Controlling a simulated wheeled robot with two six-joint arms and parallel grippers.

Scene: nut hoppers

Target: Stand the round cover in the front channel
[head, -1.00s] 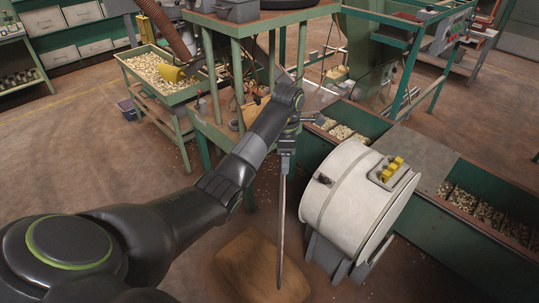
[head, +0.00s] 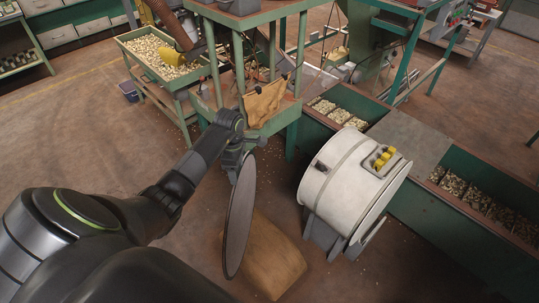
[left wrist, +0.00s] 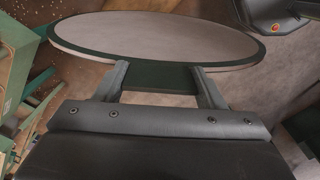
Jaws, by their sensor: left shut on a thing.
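The round cover (head: 240,217) is a large, thin, dark disc in the head view. It hangs below my left gripper (head: 243,152), nearly edge-on and slightly tilted, apart from the white drum. I cannot tell which part is the front channel. My right gripper is not in view.
A white drum (head: 345,190) with yellow parts on top stands right of the cover. A brown sack or mat (head: 275,262) lies on the floor. A green table (head: 268,122) holds a brown sheet (head: 265,105). Green nut troughs (head: 465,240) run along the right.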

